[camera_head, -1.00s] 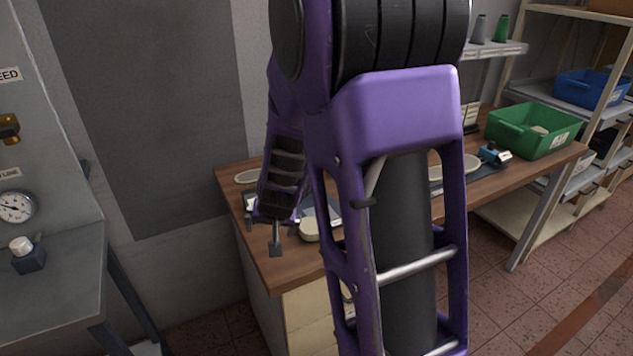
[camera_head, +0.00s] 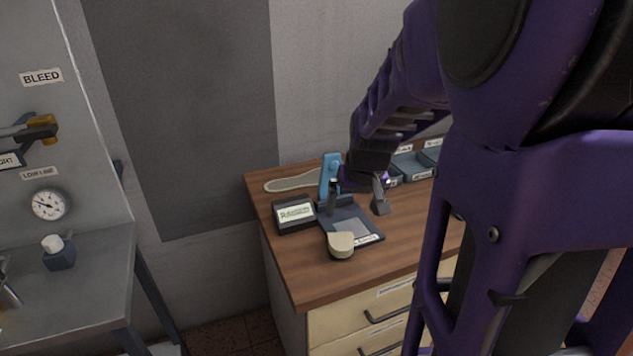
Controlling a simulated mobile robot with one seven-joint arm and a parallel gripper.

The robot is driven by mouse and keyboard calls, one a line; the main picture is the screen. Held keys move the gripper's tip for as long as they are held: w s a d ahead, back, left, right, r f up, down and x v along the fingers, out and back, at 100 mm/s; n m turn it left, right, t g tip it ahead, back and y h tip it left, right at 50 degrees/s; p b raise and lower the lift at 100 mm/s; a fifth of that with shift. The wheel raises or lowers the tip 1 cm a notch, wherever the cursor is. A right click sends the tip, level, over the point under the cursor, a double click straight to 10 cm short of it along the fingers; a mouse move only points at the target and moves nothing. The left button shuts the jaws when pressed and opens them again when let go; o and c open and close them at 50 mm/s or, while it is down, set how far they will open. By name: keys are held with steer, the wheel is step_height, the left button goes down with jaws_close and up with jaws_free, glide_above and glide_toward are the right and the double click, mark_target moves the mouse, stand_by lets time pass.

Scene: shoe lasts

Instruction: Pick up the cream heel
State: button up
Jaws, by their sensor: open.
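The cream heel (camera_head: 341,244) sits on the wooden bench top, at the near edge of a dark blue-grey plate (camera_head: 360,219). I cannot tell if it touches the plate. It is a small rounded block with a dark lower edge. My gripper (camera_head: 357,203) is above the bench, behind the heel and a little to its right. Its fingers are apart, with nothing seen between them. A gap separates it from the heel. My arm reaches in from the upper right and hides much of the bench's right side.
A small display box (camera_head: 295,214) stands left of the plate, and a blue upright piece (camera_head: 329,176) behind it. A pale insole shape (camera_head: 292,182) lies at the back left. Grey bins (camera_head: 411,165) stand at the back right. Bare wood (camera_head: 303,272) lies in front.

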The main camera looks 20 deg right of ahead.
mark_target(342, 241)
steer(key=shift+f, duration=0.1)
steer(key=b+x, duration=1)
steer(key=x, duration=0.7)
steer(key=shift+w+f+b, duration=0.1)
steer(key=shift+b, duration=0.25)
steer(key=shift+c, duration=0.2)
steer(key=c, duration=1.2)
